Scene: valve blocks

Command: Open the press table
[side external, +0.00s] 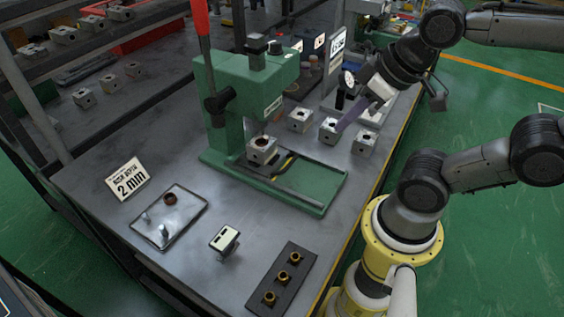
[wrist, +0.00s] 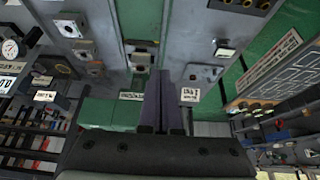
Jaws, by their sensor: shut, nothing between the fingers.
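The green press (side external: 240,95) stands in the middle of the workbench, with a red lever on top. Its press table is the low green base with dark rails (side external: 312,185), running out to the front right. A grey valve block (side external: 262,151) with a brownish round insert sits under the ram on it. My gripper (side external: 341,127) is shut and empty, with purple fingers angled down to the right of the press, apart from the press table. In the wrist view my gripper (wrist: 161,73) points toward the press area, and a block (wrist: 140,61) shows just past the fingertips.
Loose valve blocks (side external: 300,119) stand right of the press; one (side external: 329,129) is close by my fingertips. A metal tray (side external: 168,216), a "2 min" sign (side external: 126,178), a small stand (side external: 225,240) and a dark rack with brass rings (side external: 283,278) occupy the front. Bare bench lies between them.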

